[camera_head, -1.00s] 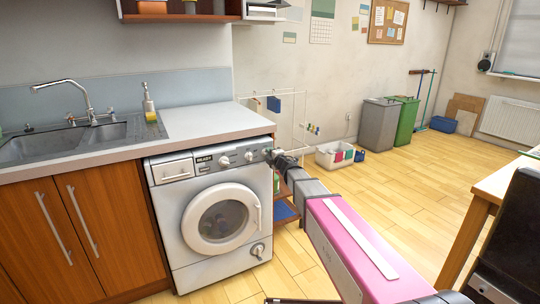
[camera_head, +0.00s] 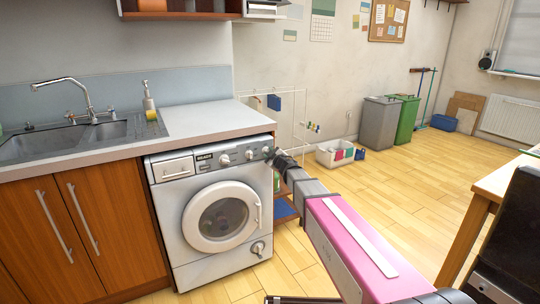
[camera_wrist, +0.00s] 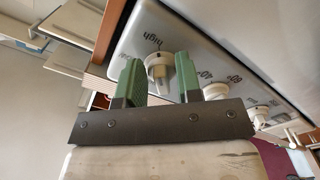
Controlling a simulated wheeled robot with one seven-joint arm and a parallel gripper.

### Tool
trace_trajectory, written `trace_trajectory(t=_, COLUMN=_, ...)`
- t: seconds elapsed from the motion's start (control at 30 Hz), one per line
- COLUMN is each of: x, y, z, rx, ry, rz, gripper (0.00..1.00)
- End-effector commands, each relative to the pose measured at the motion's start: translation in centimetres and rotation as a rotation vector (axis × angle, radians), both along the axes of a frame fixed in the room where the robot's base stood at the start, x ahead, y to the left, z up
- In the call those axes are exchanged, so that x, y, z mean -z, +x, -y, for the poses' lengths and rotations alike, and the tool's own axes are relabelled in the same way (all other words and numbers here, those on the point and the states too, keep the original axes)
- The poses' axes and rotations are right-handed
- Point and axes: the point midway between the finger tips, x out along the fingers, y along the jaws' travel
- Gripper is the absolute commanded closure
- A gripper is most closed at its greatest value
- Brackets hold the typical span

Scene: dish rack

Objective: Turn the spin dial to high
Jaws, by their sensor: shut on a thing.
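The white washing machine (camera_head: 221,217) stands under the counter, with its dials along the top panel. My gripper (camera_head: 270,153) is at the right end of that panel and largely covers the rightmost dial there. In the wrist view my gripper's two green fingers (camera_wrist: 160,82) are on either side of the pale spin dial (camera_wrist: 157,63) and shut on it. The word "High" is printed on the panel beside this dial, upside down in this view. Which mark the dial points at is hard to tell.
Two other dials (camera_head: 224,159) sit to the left of my gripper on the panel; they also show in the wrist view (camera_wrist: 216,90). The counter (camera_head: 205,120) overhangs just above. A wire drying rack (camera_head: 298,118) is to the right. Open floor lies beyond.

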Motion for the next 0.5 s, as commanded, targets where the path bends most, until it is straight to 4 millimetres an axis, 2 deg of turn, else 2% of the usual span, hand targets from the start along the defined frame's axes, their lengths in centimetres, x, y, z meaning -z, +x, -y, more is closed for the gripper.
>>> trace_trajectory(t=0.5, x=0.15, y=-0.05, z=-0.01, rx=0.001, ry=0.062, rz=-0.04, gripper=0.91)
